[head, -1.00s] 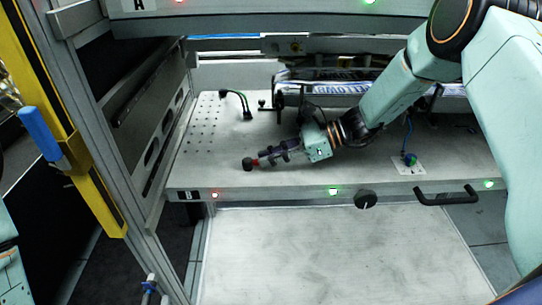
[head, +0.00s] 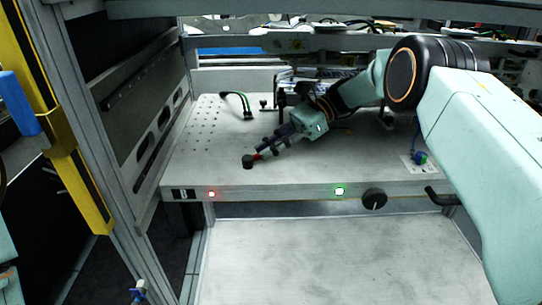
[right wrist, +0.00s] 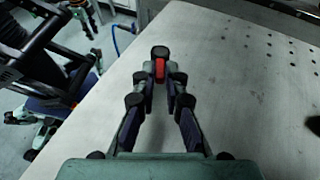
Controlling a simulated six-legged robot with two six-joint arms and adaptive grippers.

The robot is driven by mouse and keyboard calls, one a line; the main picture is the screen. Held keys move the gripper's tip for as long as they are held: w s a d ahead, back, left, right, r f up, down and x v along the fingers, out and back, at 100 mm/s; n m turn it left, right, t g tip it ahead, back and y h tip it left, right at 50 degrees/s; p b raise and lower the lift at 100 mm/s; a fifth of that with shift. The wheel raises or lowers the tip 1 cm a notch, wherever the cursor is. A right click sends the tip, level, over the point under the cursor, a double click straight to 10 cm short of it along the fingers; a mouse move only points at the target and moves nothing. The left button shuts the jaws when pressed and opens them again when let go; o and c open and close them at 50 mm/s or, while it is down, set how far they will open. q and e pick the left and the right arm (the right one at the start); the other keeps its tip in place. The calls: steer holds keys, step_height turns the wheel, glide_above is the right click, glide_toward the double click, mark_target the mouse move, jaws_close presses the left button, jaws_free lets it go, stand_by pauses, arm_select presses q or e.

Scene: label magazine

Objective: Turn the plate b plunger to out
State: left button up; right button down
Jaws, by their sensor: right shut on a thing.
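The plate b plunger, with a black knob (head: 248,162) and a red stem, stands near the front left of the grey plate (head: 200,170), above the B label (head: 183,194). My right gripper (head: 262,152) is shut on the plunger, reaching it from the back right. In the right wrist view, the fingertips (right wrist: 160,82) close on both sides of the red part (right wrist: 160,70), with the black knob (right wrist: 160,51) just beyond them. The plunger's lower part is hidden there. My left gripper is not in view.
A blue cable with a green-blue plug (head: 420,157) is on the right. The front edge carries a red light (head: 211,194), a green light (head: 340,191), a black knob (head: 374,199) and a handle (head: 440,197).

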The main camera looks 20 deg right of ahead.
steer(key=shift+w+a+f+n+g+b, duration=0.15)
steer(key=shift+n+g+b, duration=0.35)
steer(key=shift+b, duration=0.25)
steer(key=c, duration=1.4)
jaws_free()
steer(key=shift+w, duration=0.1)
step_height(320, 180, up, 10)
steer(key=shift+c, duration=0.2)
